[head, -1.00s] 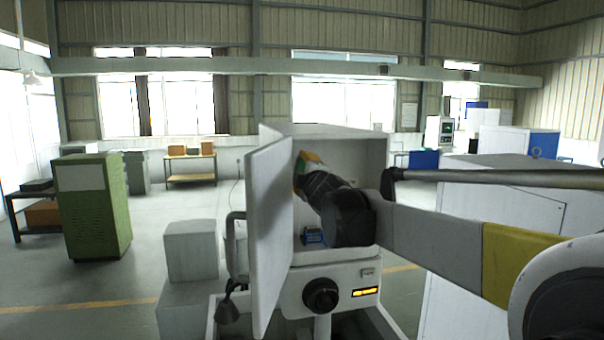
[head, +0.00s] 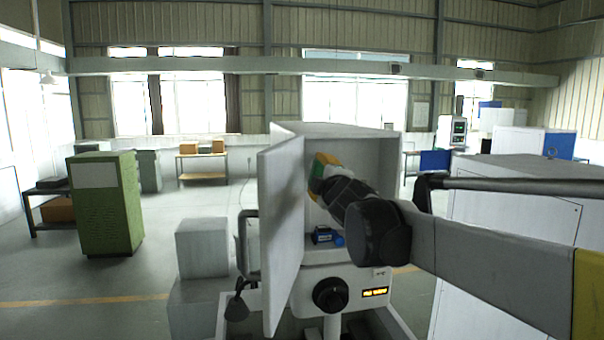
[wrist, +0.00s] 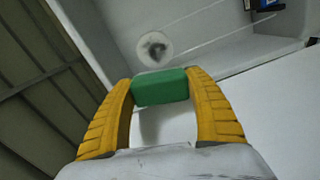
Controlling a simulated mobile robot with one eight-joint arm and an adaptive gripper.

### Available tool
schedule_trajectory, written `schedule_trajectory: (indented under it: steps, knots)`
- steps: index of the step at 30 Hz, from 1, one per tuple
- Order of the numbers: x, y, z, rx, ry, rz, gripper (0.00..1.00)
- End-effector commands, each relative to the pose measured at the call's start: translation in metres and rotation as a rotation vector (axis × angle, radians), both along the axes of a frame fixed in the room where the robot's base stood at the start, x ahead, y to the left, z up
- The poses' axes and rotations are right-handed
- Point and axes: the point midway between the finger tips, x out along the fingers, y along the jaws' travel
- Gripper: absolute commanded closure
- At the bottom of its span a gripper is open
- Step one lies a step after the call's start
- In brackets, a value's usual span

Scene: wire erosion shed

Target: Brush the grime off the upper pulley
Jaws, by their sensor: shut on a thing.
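My gripper (wrist: 160,95) is shut on a green block-like thing (wrist: 160,87), held between its yellow fingers. In the head view my gripper (head: 322,165) reaches into the open white cabinet (head: 350,130), beside the inner side of its door. A pale round disc with a dark, grimy middle, seemingly the upper pulley (wrist: 155,48), is on the cabinet wall in the wrist view. The green thing appears just short of the disc; I cannot tell whether they touch. The green thing's working face is hidden. My arm hides the disc in the head view.
The cabinet door (head: 282,235) stands open close to the left of my gripper. A small blue object (head: 327,236) lies on the cabinet floor under my arm. A black knob (head: 330,294) is below. A white cabinet (head: 520,205) stands at the right.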

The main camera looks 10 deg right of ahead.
Motion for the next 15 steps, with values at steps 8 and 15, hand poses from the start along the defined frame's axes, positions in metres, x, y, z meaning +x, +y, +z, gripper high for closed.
schedule_trajectory:
  steps: [8,15]
  knots:
    - [-0.001,0.000,0.000,0.000,0.000,0.000,0.74]
    - [-0.017,0.000,0.001,0.000,0.000,0.000,0.74]
